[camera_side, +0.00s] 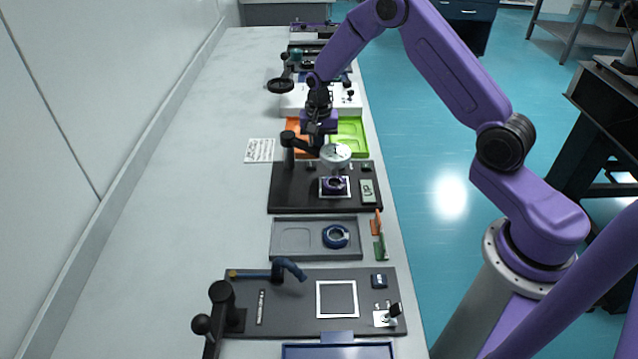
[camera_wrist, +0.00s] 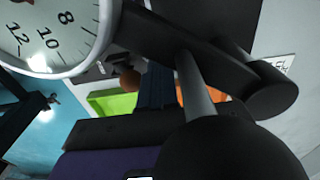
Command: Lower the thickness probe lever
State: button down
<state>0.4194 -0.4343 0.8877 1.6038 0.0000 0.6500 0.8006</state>
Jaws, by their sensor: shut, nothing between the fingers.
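The thickness probe stands on a dark base plate (camera_side: 285,201), with a round dial gauge (camera_side: 336,153) on a black arm from an upright post (camera_side: 288,155). The dial fills the upper left of the wrist view (camera_wrist: 55,35). A metal rod with a large black ball knob, seemingly the lever (camera_wrist: 235,150), is close to the camera at lower right; I cannot make it out in the side view. My gripper (camera_side: 317,143) points down just behind the dial and arm. Its dark fingers (camera_wrist: 156,88) are shut and empty. Contact with the lever cannot be told.
A purple ring on a white-framed piece (camera_side: 335,186) lies under the dial. Orange (camera_side: 298,126) and green (camera_side: 350,132) trays sit behind the probe. A grey tray with a blue ring (camera_side: 336,236) is in front. The left strip of table is mostly clear.

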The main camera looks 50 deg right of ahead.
jog(key=shift+s+d, duration=0.4)
dwell(0.5)
jog(key=shift+s+d+f, duration=0.15)
jog(key=shift+s+d, duration=0.9)
jog(key=shift+d, duration=0.1)
jog(key=shift+w+a, duration=0.2)
jog(key=shift+a, duration=0.05)
jog(key=shift+r, duration=0.3)
jog(key=shift+w+a+r, duration=0.15)
jog(key=shift+r, duration=1)
jog(key=shift+w+a+r, duration=0.15)
jog(key=shift+r, duration=0.95)
jog(key=shift+w+a+r, duration=0.15)
jog(key=shift+r, duration=1)
